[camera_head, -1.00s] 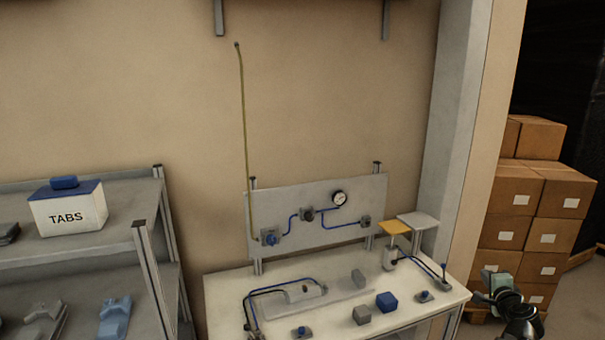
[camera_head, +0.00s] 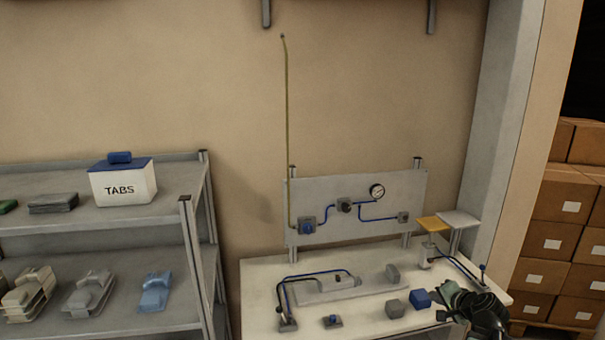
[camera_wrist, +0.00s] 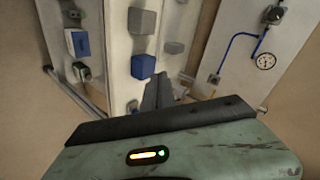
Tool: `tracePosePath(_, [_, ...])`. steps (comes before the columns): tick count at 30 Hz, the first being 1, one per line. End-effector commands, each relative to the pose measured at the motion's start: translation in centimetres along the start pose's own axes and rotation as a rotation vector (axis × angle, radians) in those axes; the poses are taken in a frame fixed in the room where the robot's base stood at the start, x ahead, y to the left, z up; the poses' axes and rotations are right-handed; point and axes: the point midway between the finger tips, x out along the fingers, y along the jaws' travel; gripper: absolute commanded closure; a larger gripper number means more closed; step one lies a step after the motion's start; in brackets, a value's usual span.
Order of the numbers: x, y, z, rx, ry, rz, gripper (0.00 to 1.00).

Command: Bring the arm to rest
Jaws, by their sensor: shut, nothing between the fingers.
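My gripper (camera_head: 462,302) shows in the head view at the lower right, in front of the right end of the white workbench (camera_head: 262,275). In the wrist view, my gripper (camera_wrist: 157,92) has its dark fingers together with nothing between them. My greenish wrist housing fills the bottom of that view. My arm runs off the lower right of the head view, so most of it is hidden.
A shelf (camera_head: 185,240) with a TABS box (camera_head: 123,187) stands left. Cartons (camera_head: 560,200) are stacked right.

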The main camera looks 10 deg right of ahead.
Motion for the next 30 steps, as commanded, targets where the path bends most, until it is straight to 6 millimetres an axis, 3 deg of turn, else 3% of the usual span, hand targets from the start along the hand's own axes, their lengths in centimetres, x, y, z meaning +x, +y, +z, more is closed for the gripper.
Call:
tracePosePath(1, [2.1,-0.5,4.3,-0.081,-0.085,0.026,1.00])
tracePosePath(3, [4.1,-1.0,10.3,-0.209,-0.212,0.079,1.00])
tracePosePath(6, [5.8,-0.9,19.1,-0.412,-0.397,0.165,1.00])
tracePosePath(9, [6.1,0.0,27.8,-0.639,-0.581,0.270,1.00])
tracePosePath(12, [5.1,1.3,34.4,-0.848,-0.731,0.380,1.00])
tracePosePath(13, [4.7,1.6,35.8,-0.898,-0.764,0.409,1.00])
tracePosePath(15, [3.9,2.1,38.1,-0.992,-0.822,0.465,1.00])
tracePosePath(18, [2.9,2.5,39.9,-1.068,-0.865,0.515,1.00])
tracePosePath(30, [2.6,2.5,40.1,-1.086,-0.875,0.531,1.00])
